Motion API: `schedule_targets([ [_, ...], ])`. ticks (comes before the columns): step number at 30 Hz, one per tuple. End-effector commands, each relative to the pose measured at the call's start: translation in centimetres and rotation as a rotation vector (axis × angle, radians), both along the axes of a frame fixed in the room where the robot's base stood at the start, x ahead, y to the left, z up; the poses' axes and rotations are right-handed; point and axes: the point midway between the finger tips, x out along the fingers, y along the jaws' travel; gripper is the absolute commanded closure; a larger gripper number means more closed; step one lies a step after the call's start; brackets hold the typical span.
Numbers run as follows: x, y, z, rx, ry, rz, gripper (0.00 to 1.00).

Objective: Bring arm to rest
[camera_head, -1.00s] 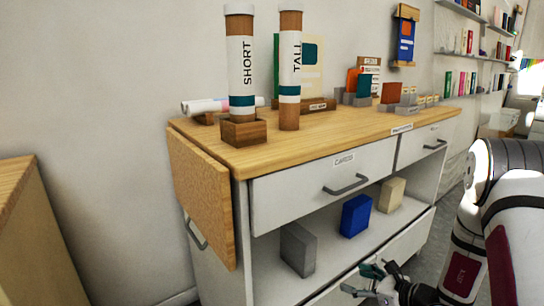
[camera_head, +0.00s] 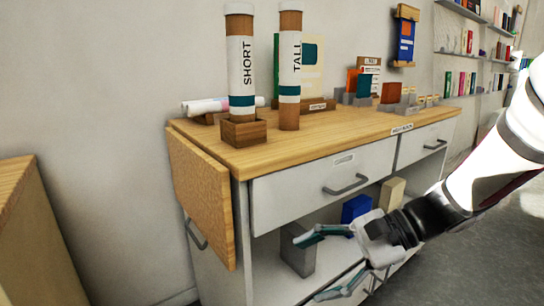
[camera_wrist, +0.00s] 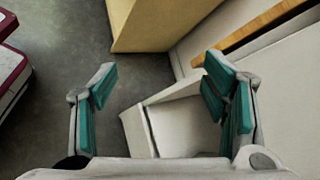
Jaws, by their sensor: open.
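My gripper (camera_head: 312,268) is open, with its two teal-padded fingers spread and nothing seen between them. It is in front of the cabinet's open shelf, pointing left. Its upper finger crosses in front of the grey box (camera_head: 298,250) in the head view; I cannot tell whether they touch. In the wrist view the open gripper (camera_wrist: 158,82) has grey floor and part of a pale, box-like shape beyond its fingers. My white arm reaches in from the right edge of the head view.
The white cabinet (camera_head: 290,196) has a wooden top (camera_head: 340,133) bearing two tubes labelled SHORT (camera_head: 240,70) and TALL (camera_head: 290,60). A blue box (camera_head: 355,207) and a cream box (camera_head: 391,192) stand on its shelf. Another wooden-topped unit (camera_head: 35,245) is at left.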

Motion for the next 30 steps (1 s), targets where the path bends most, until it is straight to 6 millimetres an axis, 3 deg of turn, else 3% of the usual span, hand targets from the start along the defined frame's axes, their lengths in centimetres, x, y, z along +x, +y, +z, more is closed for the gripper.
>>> schedule_targets([
  [3, -4.9, 0.5, 1.8, -0.111, -0.08, 0.163, 0.32],
  [8, -10.8, -0.2, 2.7, -0.273, -0.173, 0.361, 0.32],
  [15, -18.3, -3.6, 2.9, -0.551, -0.306, 0.618, 0.32],
  [21, -21.9, -7.1, 2.7, -0.754, -0.384, 0.755, 0.32],
  [30, -24.6, -11.1, 2.6, -0.978, -0.456, 0.862, 0.32],
])
